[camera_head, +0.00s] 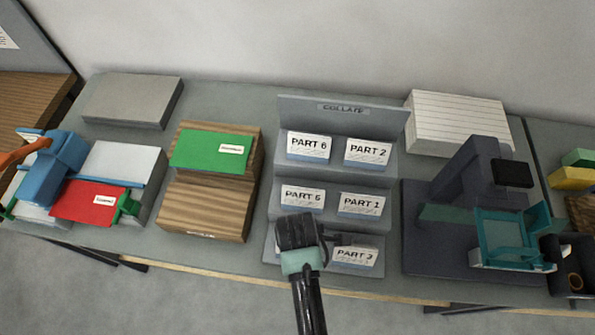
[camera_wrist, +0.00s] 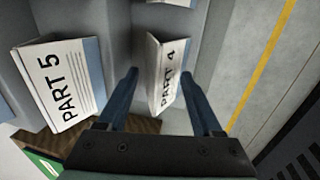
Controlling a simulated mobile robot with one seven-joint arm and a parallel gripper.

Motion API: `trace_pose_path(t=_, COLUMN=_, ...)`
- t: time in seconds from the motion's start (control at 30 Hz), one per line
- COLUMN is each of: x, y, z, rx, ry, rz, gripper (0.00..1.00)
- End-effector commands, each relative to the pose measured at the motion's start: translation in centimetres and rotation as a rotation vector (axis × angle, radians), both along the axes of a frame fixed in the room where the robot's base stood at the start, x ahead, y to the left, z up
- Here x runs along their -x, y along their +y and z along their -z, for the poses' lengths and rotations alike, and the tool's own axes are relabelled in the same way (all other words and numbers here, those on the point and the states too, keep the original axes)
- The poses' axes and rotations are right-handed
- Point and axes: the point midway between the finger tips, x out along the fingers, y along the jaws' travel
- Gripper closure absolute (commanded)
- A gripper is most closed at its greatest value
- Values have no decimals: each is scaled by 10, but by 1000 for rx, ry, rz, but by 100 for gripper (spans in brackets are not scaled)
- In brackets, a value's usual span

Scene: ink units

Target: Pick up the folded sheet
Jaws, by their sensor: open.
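Folded white sheets with printed labels stand in the grey stepped COLLATE rack (camera_head: 338,113). PART 6 (camera_head: 308,147) and PART 2 (camera_head: 368,153) are on the top step, PART 5 (camera_head: 302,197) and PART 1 (camera_head: 361,204) on the middle, PART 3 (camera_head: 356,256) at the bottom right. My gripper (camera_head: 300,238) is over the bottom left slot and hides it. In the wrist view, PART 4 (camera_wrist: 166,74) appears between the open fingers of my gripper (camera_wrist: 158,78). How deep it sits between them is unclear. PART 5 (camera_wrist: 65,85) is left of the fingers.
A wooden stepped stand (camera_head: 207,205) with a green card (camera_head: 208,150) is left of the rack. A blue device (camera_head: 62,165) with a red card (camera_head: 88,203) stands farther left. A dark machine (camera_head: 465,185) with a teal tray and a white paper stack (camera_head: 457,120) are at right.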

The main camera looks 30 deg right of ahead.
Motion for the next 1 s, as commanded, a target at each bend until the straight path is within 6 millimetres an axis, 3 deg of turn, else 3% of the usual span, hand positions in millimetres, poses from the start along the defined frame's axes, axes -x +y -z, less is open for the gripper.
trace_pose_path(t=0.33, x=-2, y=-1, z=8, rx=0, ry=-1, rz=0, gripper=33)
trace_pose_path(t=0.7, x=-1, y=-1, z=7, rx=0, ry=-1, rz=0, gripper=98)
trace_pose_path(t=1.0, x=-1, y=-1, z=7, rx=0, ry=-2, rz=0, gripper=100)
